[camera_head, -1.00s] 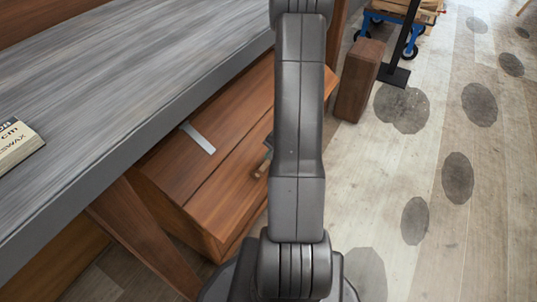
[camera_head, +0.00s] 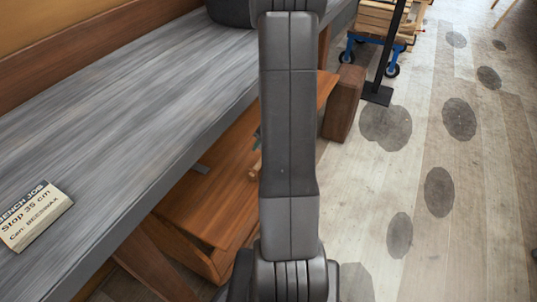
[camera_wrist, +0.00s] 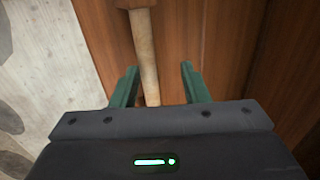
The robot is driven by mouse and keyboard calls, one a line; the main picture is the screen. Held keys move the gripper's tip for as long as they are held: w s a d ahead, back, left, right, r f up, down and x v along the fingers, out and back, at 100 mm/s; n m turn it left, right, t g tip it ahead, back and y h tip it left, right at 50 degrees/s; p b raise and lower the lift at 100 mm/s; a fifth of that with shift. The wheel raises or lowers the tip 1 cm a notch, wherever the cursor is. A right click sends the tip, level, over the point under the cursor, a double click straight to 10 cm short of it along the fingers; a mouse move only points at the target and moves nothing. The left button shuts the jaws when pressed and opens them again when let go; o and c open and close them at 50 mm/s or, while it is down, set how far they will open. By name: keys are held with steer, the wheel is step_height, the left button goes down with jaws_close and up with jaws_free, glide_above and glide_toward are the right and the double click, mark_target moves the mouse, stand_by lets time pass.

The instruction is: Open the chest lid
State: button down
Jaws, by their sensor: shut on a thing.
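The brown wooden chest (camera_head: 205,258) sits under the grey bench, partly hidden by the bench and my arm. Its lid (camera_head: 215,205) seems slightly raised at the front, with a dark line below its near end; the exact angle is unclear. In the head view the handle (camera_head: 255,163) shows beside my arm, which hides most of the gripper.
The bench top (camera_head: 130,120) overhangs the chest. A card (camera_head: 35,215) on it reads "Stop 35 cm, Can: BEESWAX". A wooden block (camera_head: 343,103), a black stand (camera_head: 378,94) and a blue-wheeled cart (camera_head: 385,40) stand beyond. The floor (camera_head: 465,220) at right is open.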

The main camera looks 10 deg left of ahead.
steer(key=c, duration=2.1)
jaws_free()
steer(key=shift+w+a+r, duration=0.35)
steer(key=shift+a+r, duration=0.25)
steer(key=shift+a, duration=0.1)
steer(key=o, duration=1.2)
steer(key=shift+a+f, duration=0.1)
steer(key=shift+a, duration=0.2)
steer(key=shift+c, duration=0.2)
steer(key=p+v, duration=0.1)
steer(key=v, duration=0.3)
steer(key=p+v, duration=0.1)
steer(key=v, duration=0.9)
steer(key=shift+d+f+p, duration=0.15)
steer(key=shift+d+p, duration=0.1)
steer(key=shift+p, duration=0.15)
steer(key=c, duration=0.4)
